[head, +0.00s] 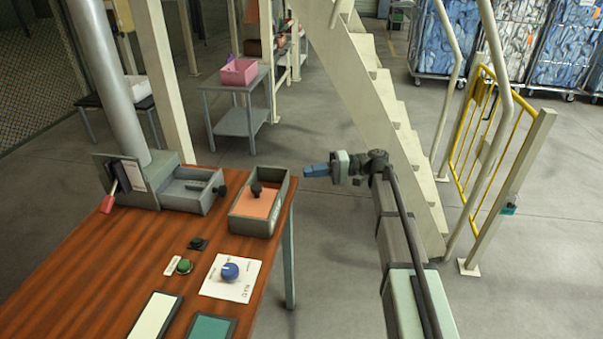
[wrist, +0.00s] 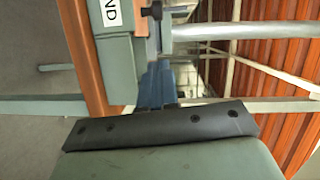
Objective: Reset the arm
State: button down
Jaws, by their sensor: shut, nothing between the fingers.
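My arm reaches in from the lower right of the head view. My gripper (head: 308,170) has blue fingers and points left, just off the right edge of the table, near the grey box with an orange inside. It is shut and empty. In the wrist view the blue fingers (wrist: 154,82) lie together beyond a dark plate, with a grey-green box side close behind them on the left. The gripper appears apart from the box.
The wooden table (head: 130,245) carries the open grey box (head: 256,227), a grey drawer unit (head: 180,190), a blue knob (head: 230,271), a green button (head: 184,266) and two flat pads. Stairs (head: 385,110) and a yellow gate (head: 490,140) stand to the right.

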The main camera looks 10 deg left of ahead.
jog(key=d+f+m+t+h, duration=0.2)
jog(key=d+f+t+h, duration=0.15)
jog(key=f, duration=0.35)
jog(key=d+f+m+t+h, duration=0.2)
jog(key=f+h, duration=0.2)
jog(key=f, duration=0.4)
jog(key=s+d+f+h, duration=0.3)
jog(key=s+d+f, duration=0.35)
jog(key=f, duration=0.35)
jog(key=s+d+f+h, duration=0.3)
jog(key=s+d+f, duration=0.35)
jog(key=f, duration=0.35)
jog(key=s+d+f+g+h, duration=0.1)
jog(key=s+f, duration=0.5)
jog(key=s, duration=0.6)
jog(key=s+d+f+g, duration=0.3)
jog(key=s+d+f, duration=0.2)
jog(key=s, duration=0.8)
jog(key=s+d+f+g+h, duration=0.1)
jog(key=s+d+f+g, duration=0.2)
jog(key=s+f, duration=0.4)
jog(key=s, duration=0.5)
jog(key=shift+s+d+f+h, duration=0.3)
jog(key=shift+f+h, duration=0.05)
